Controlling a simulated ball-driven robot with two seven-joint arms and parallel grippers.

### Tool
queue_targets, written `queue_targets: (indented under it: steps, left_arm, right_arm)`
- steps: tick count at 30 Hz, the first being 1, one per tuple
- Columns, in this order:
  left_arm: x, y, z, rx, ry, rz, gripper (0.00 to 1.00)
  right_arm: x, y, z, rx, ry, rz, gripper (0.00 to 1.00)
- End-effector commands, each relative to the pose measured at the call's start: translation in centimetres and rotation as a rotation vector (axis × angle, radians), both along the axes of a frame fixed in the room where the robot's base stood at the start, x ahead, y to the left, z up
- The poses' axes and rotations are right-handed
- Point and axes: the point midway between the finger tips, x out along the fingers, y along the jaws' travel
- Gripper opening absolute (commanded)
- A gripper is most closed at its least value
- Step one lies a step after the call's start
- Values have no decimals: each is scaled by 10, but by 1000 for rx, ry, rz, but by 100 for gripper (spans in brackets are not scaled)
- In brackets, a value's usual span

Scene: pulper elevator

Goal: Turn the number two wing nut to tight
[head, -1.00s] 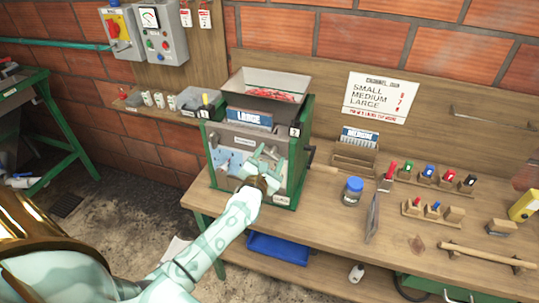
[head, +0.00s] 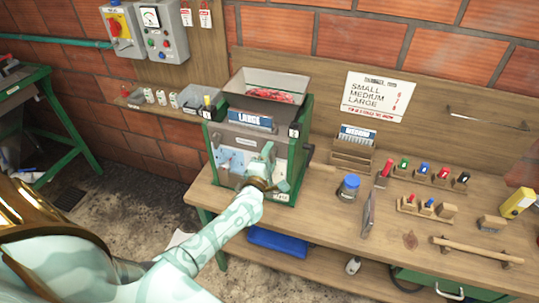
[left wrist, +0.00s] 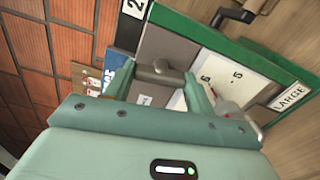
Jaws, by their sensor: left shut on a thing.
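The pulper (head: 290,170) is a green-framed machine with a grey front, standing at the left end of the bench. A grey wing nut (left wrist: 162,72) shows in the left wrist view on the grey front plate, below the number 2 label (left wrist: 134,7). My left gripper (head: 266,168) is at the pulper's front. In the left wrist view its fingers (left wrist: 160,88) lie on either side of the wing nut and are shut on it. In the head view the gripper hides the nut. My right gripper is in neither view.
A hopper (head: 268,88) with red fruit tops the pulper. A blue bin (head: 278,243) sits below. Small coloured-handled tools stand further right.

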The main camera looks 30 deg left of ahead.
Motion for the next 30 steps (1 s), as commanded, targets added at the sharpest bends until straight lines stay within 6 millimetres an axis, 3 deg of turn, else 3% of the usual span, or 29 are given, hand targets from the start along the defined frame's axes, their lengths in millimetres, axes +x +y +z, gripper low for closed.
queue_targets:
  steps: [12,27,28,30]
  left_arm:
    - [0,-1,-1,152,38,-1,32]
    - [-1,0,-1,169,43,-1,32]
    - [-1,0,-1,169,43,-1,63]
    - [0,0,-1,168,42,-1,76]
  right_arm:
    - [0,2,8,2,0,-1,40]
    - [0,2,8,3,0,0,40]
    - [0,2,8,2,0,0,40]
    - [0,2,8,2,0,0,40]
